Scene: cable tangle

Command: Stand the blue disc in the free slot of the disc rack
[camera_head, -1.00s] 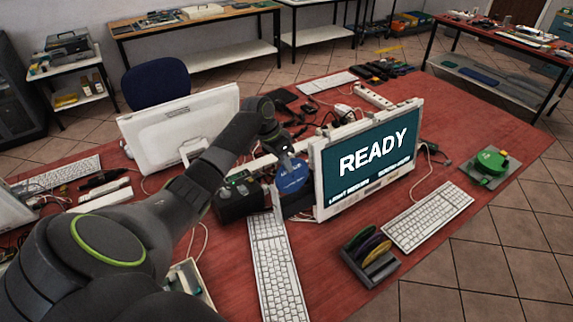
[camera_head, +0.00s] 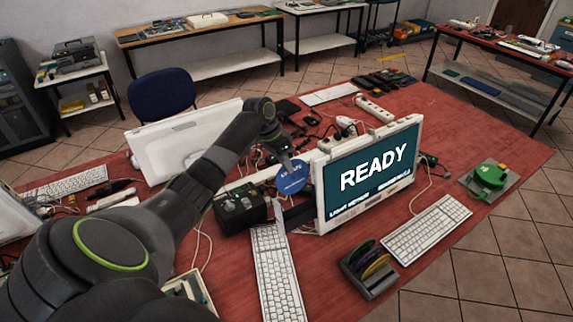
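The blue disc (camera_head: 292,177) hangs upright below my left gripper (camera_head: 288,160), just left of the monitor. The gripper's fingers are at the disc's top edge and look shut on it. The disc is raised above the table, behind the far end of the middle keyboard. The disc rack (camera_head: 370,270) is a dark block on the table in front of the monitor. It holds upright discs, among them a purple one and a yellow one. Which of its slots is free is hard to make out at this size. My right gripper does not show.
The monitor (camera_head: 370,172) reading READY stands between the held disc and the right side of the table. White keyboards (camera_head: 277,272) lie left and right (camera_head: 427,230) of the rack. A black box with buttons (camera_head: 240,207) sits left of the disc. A green device (camera_head: 489,177) lies far right.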

